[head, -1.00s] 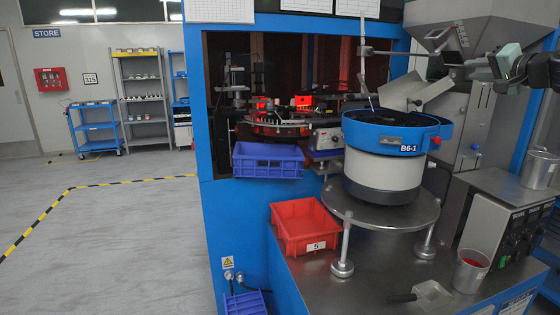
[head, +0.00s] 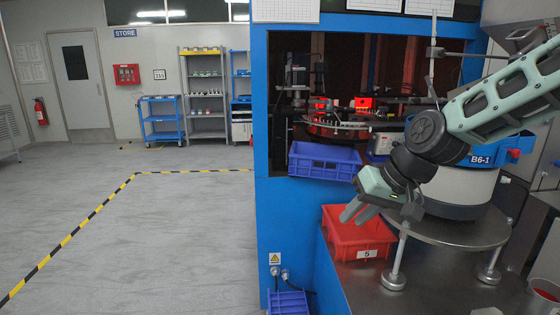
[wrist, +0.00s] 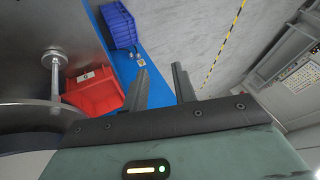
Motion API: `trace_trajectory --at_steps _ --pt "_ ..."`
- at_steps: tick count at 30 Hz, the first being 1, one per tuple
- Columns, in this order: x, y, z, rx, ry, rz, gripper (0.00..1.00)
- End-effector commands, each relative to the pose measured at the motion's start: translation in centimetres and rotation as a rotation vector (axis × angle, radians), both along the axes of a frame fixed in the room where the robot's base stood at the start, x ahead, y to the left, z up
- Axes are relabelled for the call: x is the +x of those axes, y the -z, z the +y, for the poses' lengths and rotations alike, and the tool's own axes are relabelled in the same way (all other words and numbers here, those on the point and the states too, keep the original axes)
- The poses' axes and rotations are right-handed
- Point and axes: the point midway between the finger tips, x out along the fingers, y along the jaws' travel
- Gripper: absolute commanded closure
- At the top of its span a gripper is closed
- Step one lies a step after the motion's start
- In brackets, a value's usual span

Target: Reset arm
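My gripper (head: 357,208) is in front of the sorter, over the red bin (head: 352,243) marked 5 in the head view. My arm reaches in from the right, in front of the blue and white bowl feeder B6-1 (head: 459,186). In the wrist view, my gripper (wrist: 160,76) has its two fingers apart with nothing between them. The red bin (wrist: 92,92) lies to the left of the fingers there, and a blue crate (wrist: 118,25) shows above them.
A blue crate (head: 324,160) sits at the sorter's opening. Another blue crate (head: 287,304) is low beside the blue panel. The round steel table (head: 451,233) stands on posts. Open grey floor (head: 150,240) with yellow-black tape lies to the left.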

Motion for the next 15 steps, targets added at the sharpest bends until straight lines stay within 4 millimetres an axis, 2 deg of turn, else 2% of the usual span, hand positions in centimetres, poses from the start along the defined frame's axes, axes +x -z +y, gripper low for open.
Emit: trace_trajectory --at_steps 1,6,10,15 --pt "-2.5 0.9 1.6 -0.052 -0.056 0.025 0.73" --pt "-9.9 3.1 3.9 -0.199 -0.19 0.097 0.73" --pt "-15.4 3.9 4.2 -0.299 -0.276 0.133 0.73" --pt "-21.7 4.3 3.5 -0.403 -0.367 0.163 0.73"
